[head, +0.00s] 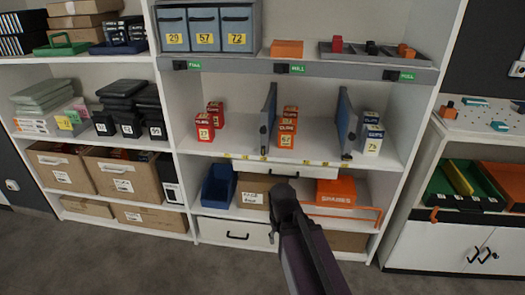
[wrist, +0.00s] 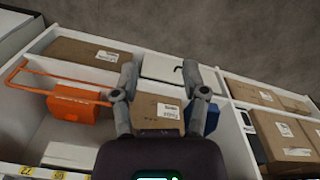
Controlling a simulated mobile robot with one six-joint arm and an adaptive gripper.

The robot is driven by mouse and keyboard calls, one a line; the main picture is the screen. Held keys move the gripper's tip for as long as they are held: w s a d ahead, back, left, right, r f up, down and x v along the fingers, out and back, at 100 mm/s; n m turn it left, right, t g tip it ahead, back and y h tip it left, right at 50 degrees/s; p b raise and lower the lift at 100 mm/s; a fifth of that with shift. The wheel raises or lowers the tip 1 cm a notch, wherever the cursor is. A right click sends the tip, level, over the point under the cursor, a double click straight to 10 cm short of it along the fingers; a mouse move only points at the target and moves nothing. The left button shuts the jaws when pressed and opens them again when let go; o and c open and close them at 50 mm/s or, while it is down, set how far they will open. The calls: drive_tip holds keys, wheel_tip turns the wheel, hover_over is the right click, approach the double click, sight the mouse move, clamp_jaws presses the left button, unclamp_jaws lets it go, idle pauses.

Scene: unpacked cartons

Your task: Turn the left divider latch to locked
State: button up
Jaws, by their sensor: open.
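The left divider (head: 268,112) is a grey-blue upright panel on the middle shelf, between red boxes and orange-red boxes. A small dark part, perhaps its latch (head: 264,150), shows at its lower front edge; whether it is locked is too small to tell. A similar right divider (head: 346,120) stands farther right. My gripper (head: 283,190) is in front of the lower shelf, below the left divider and apart from it. In the wrist view my gripper (wrist: 161,72) has its two grey fingers spread with nothing between them. Neither divider shows clearly in the wrist view.
Below the dividers are a blue bin (head: 218,186), a cardboard box (head: 250,192) and an orange bin (head: 335,191) with an orange bar frame beside it. Red boxes (head: 204,126) and orange-red boxes (head: 287,128) flank the left divider. The floor in front is clear.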

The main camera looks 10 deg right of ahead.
drive_tip(key=w+d+r+n+t+h+b, duration=0.1)
drive_tip(key=w+d+n+t+h+b, duration=0.25)
drive_tip(key=w+n, duration=0.35)
drive_tip(key=w+d+r+n+t+h+b, duration=0.2)
drive_tip(key=w+n+t+h, duration=0.2)
drive_tip(key=w+n, duration=0.25)
drive_tip(key=w+a+r+n+t+y+b, duration=0.1)
drive_tip(key=w+a+r+n+t, duration=0.2)
drive_tip(key=n, duration=0.6)
drive_tip(key=w+a+r+n+t+y+b, duration=0.1)
drive_tip(key=w+a+r+n+t+b, duration=0.1)
drive_tip(key=w+a+n+t, duration=0.3)
drive_tip(key=w+r+n+t, duration=0.1)
drive_tip(key=n, duration=0.3)
drive_tip(key=shift+w+a+r, duration=0.25)
drive_tip(key=shift+w+r, duration=0.05)
drive_tip(key=shift+w, duration=0.05)
drive_tip(key=shift+w+n, duration=0.1)
drive_tip(key=shift+n, duration=0.15)
